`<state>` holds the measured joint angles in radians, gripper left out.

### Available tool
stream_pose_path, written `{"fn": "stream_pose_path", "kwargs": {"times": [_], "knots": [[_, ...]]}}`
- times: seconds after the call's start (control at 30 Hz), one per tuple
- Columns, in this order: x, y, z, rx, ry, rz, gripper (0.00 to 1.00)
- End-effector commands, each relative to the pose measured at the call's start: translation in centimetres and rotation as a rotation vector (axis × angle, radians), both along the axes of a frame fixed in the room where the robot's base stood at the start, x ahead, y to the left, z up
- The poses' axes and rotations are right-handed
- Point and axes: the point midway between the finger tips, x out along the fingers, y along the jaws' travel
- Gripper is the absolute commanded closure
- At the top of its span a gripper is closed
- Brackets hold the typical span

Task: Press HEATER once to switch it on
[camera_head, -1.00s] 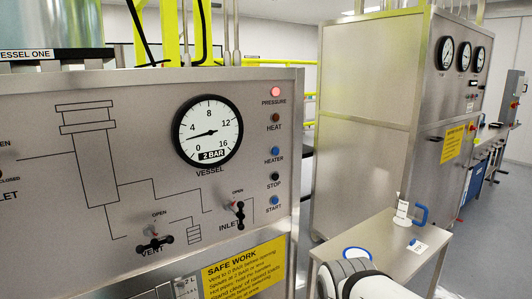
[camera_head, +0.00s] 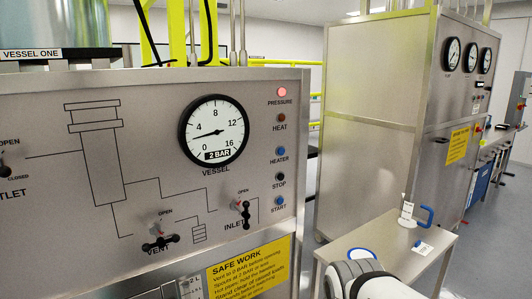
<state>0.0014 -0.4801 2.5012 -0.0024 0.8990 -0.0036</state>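The HEATER button (camera_head: 281,151) is a small blue button on the right side of the steel control panel (camera_head: 60,120), with its label just below it. Above it are the brown HEAT lamp (camera_head: 282,118), which looks unlit, and the PRESSURE lamp (camera_head: 282,92), glowing pale red. Below it are the black STOP button (camera_head: 280,177) and the blue START button (camera_head: 279,201). A white and dark part of my arm (camera_head: 365,280) shows at the bottom, right of the panel. My gripper is not in view.
The round VESSEL gauge (camera_head: 213,130) reads about 2 bar. VENT (camera_head: 160,243) and INLET (camera_head: 244,210) have black handles. A yellow SAFE WORK sign (camera_head: 248,270) is below. A steel table (camera_head: 385,240) with a blue-handled item stands right, before a large steel cabinet (camera_head: 375,120).

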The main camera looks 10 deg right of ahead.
Motion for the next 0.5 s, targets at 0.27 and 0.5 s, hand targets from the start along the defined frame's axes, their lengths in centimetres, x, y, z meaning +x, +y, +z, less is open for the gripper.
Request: {"fn": "stream_pose_path", "kwargs": {"times": [0.27,0.5], "knots": [[0.0,0.0,0.0,0.0,0.0,0.0,1.0],[0.0,0.0,0.0,0.0,0.0,0.0,1.0]]}}
